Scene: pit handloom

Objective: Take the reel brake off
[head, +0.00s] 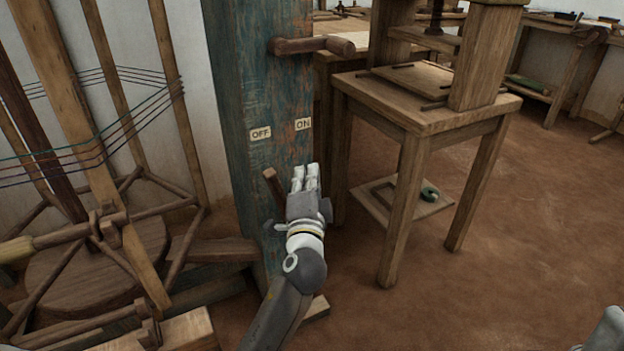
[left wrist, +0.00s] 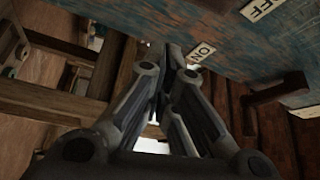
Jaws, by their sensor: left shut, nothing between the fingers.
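The blue weathered post (head: 232,75) stands in the middle of the head view, with an OFF label (head: 260,133) on its left and an ON label (head: 303,124) on its right. A short wooden lever (head: 273,187) sticks out of the post below the labels, its upper end under OFF. My left gripper (head: 306,170) is shut and empty just right of the lever, apart from it.
A wooden peg (head: 312,45) sticks out higher on the post. A reel frame with coloured threads (head: 110,115) stands at left. A wooden stand (head: 425,105) stands close at right. The brown floor (head: 540,240) is clear farther right.

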